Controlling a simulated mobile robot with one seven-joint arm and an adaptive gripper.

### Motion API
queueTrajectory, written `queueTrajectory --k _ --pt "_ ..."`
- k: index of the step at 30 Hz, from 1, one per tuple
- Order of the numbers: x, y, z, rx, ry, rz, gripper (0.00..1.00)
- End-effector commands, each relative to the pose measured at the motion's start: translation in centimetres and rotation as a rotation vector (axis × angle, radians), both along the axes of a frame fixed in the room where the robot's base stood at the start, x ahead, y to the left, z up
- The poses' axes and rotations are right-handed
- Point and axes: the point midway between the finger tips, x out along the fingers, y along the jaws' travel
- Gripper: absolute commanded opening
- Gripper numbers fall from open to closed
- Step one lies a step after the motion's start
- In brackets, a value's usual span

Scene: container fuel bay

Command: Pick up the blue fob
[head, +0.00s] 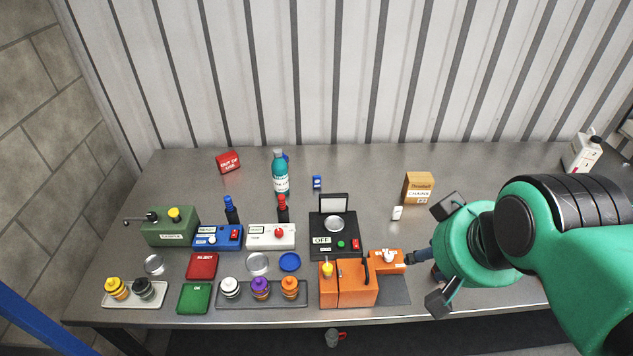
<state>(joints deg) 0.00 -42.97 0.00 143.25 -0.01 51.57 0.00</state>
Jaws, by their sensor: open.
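A small blue item with a pale label, which looks like the blue fob (317,182), stands on the metal table behind the black unit and right of the teal bottle. It is in plain view and nothing touches it. My gripper (442,255) is at the right, over the front part of the table, in front of the fob and well to its right. Its two dark fingers are spread wide apart, with no fob between them.
A teal bottle (280,174), a black unit with raised lid (318,225) and an orange machine (348,285) crowd the middle. A cardboard box (419,187) and small white item (397,212) stand right of the fob. Bare table (355,172) lies around the fob.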

Motion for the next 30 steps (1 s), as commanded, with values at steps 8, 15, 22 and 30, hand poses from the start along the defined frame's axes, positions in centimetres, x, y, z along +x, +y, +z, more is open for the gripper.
queueTrajectory --k 8,15,22,30 --pt "0.0 0.0 0.0 0.0 0.0 0.0 0.41" --pt "0.0 0.0 0.0 0.0 0.0 0.0 0.48" --pt "0.4 0.0 0.2 0.0 0.001 0.001 0.48" --pt "3.7 0.3 1.6 0.0 0.008 0.007 0.48"
